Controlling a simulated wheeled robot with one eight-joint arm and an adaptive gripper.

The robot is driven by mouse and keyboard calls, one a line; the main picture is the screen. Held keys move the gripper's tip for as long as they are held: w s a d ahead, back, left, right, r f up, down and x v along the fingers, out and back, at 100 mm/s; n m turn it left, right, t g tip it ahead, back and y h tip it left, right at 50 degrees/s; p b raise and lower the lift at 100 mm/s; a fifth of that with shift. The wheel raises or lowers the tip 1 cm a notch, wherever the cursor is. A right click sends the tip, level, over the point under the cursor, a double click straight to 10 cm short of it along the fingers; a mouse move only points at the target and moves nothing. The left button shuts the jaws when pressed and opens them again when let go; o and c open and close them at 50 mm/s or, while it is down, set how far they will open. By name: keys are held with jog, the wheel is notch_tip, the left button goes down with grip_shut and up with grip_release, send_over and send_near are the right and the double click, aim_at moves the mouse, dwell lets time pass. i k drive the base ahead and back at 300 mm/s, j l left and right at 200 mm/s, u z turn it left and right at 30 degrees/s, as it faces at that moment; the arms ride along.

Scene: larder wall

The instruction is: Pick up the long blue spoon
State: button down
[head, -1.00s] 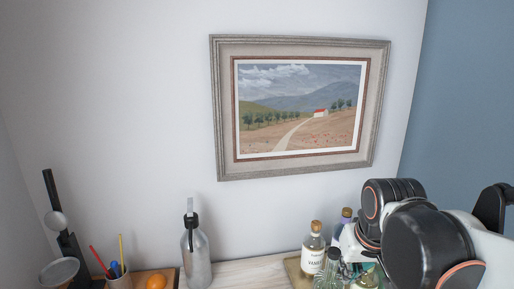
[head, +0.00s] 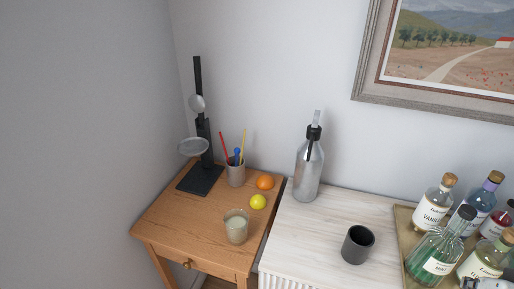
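A cup (head: 236,176) holding several upright thin sticks stands on the small wooden table, beside the black stand. A blue piece with a rounded top (head: 238,153) rises from the cup between a red stick (head: 224,146) and a yellow stick (head: 243,144). It may be the long blue spoon; its lower part is hidden inside the cup.
An orange (head: 265,182), a lemon (head: 258,202) and a glass candle (head: 236,227) share the wooden table (head: 172,222) with the black stand (head: 201,180). A metal siphon bottle (head: 308,168), dark mug (head: 357,245) and tray (head: 403,222) of bottles stand on the pale top to the right.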

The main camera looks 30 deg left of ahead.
aim_at(237, 150)
jog(key=u, duration=1.55)
jog(key=i+j, duration=0.15)
jog(key=j, duration=0.15)
jog(key=i+j, duration=0.15)
jog(key=j, duration=0.15)
jog(key=i+j, duration=0.15)
jog(key=j, duration=0.4)
jog(key=k+j, duration=0.1)
jog(key=k, duration=0.25)
jog(key=i+l, duration=0.15)
jog(key=i, duration=0.25)
jog(key=z, duration=0.05)
